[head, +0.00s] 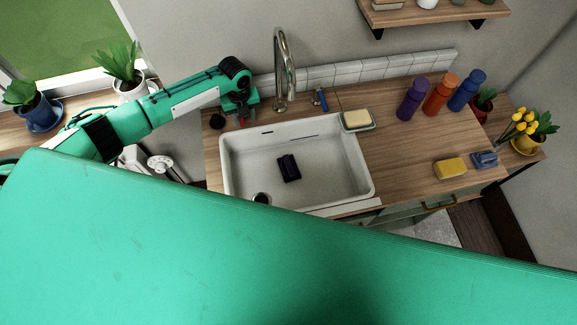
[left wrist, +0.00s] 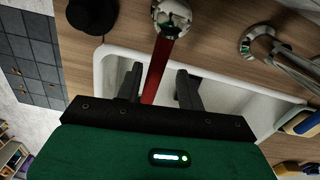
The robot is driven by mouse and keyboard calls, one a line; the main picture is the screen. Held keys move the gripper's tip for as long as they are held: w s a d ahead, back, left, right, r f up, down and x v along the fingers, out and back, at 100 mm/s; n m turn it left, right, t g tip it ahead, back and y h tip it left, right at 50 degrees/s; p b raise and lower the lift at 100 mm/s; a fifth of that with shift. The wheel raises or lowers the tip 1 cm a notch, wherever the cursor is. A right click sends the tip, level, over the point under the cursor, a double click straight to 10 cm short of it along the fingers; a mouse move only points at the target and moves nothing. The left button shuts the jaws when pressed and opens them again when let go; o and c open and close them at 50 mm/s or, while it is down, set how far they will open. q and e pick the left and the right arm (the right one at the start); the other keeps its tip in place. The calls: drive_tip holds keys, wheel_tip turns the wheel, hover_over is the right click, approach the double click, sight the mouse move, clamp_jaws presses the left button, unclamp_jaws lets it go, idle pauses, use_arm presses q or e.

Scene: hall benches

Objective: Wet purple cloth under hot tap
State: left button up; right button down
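A dark purple cloth (head: 289,168) lies bunched in the white sink (head: 325,185). The chrome tap spout (head: 283,65) rises behind the sink, and no water shows from it. The red hot-tap lever (left wrist: 158,70) on a round chrome base stands at the sink's back left. My left gripper (head: 241,114) is over this lever. In the left wrist view its two fingers (left wrist: 159,84) are apart, with the lever between them and visible gaps on both sides. The blue tap lever (head: 320,98) stands right of the spout. My right gripper is not in view.
A soap dish (head: 358,127) sits at the sink's back right corner. Purple, orange and blue bottles (head: 440,95) stand farther right, with a yellow sponge (head: 450,168) nearer the front. A black round object (head: 217,121) is left of the gripper. Potted plants stand far left.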

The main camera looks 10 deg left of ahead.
use_arm(q)
drive_tip(key=shift+s+a+m, duration=0.2)
drive_tip(key=shift+a+m, duration=0.2)
drive_tip(key=shift+m, duration=0.3)
wheel_tip(320, 180, up, 7)
drive_tip(key=p, duration=0.6)
